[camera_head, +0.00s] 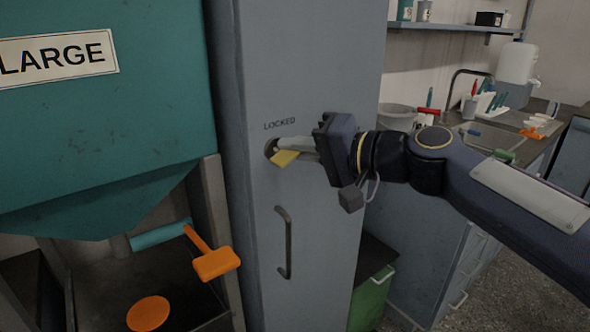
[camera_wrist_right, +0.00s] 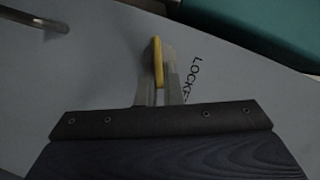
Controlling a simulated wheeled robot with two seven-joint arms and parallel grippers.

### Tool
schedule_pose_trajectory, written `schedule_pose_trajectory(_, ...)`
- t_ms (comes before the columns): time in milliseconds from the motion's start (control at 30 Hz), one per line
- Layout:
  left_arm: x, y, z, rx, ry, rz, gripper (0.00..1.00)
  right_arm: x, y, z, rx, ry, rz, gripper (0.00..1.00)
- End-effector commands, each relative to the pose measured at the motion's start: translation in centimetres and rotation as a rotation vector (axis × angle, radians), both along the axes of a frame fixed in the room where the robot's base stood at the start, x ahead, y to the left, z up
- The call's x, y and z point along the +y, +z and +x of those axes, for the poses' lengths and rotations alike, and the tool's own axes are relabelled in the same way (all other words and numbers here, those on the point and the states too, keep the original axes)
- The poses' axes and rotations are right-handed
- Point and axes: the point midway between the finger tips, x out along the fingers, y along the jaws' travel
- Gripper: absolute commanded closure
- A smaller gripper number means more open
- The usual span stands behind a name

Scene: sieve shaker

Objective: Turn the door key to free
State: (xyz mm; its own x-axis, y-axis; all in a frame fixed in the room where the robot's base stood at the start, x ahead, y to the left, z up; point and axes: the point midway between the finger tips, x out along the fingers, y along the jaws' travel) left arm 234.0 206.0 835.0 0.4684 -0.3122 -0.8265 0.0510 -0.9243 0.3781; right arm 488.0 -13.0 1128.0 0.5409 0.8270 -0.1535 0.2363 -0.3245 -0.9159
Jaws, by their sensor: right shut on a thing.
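The yellow door key (camera_head: 285,158) sits at the round lock on the tall grey cabinet door (camera_head: 330,60), just under the word LOCKED. My right gripper (camera_head: 288,150) comes in from the right and is shut on the key. In the right wrist view the yellow key (camera_wrist_right: 158,62) shows edge-on between the fingers (camera_wrist_right: 160,82) of my right gripper. The lock itself is partly hidden by the key and the fingers. My left gripper is not in view.
A vertical door handle (camera_head: 285,243) is below the lock. At left stands a teal hopper (camera_head: 100,120) labelled LARGE, with an orange-handled lever (camera_head: 215,262) below it. At right are a counter with a sink (camera_head: 490,135) and a green bin (camera_head: 371,300).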

Motion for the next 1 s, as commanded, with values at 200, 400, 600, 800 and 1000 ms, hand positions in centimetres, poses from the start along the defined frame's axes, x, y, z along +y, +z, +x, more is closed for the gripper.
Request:
schedule_pose_trajectory(200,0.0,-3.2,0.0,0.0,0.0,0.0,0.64,-0.1,-1.0,0.1,0.106,-0.001,0.148,1.0)
schedule_pose_trajectory(400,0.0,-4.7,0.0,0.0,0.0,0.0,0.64,-0.1,-1.0,0.1,0.181,-0.001,0.25,1.0)
schedule_pose_trajectory(600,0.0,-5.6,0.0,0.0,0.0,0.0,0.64,-0.2,-1.0,0.1,0.229,-0.001,0.313,1.0)
schedule_pose_trajectory(800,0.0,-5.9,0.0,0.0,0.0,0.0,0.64,-0.2,-1.0,0.1,0.25,-0.001,0.342,1.0)
schedule_pose_trajectory(1000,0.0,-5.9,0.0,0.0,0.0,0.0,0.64,-0.1,-0.9,0.1,0.255,-0.002,0.348,1.0)
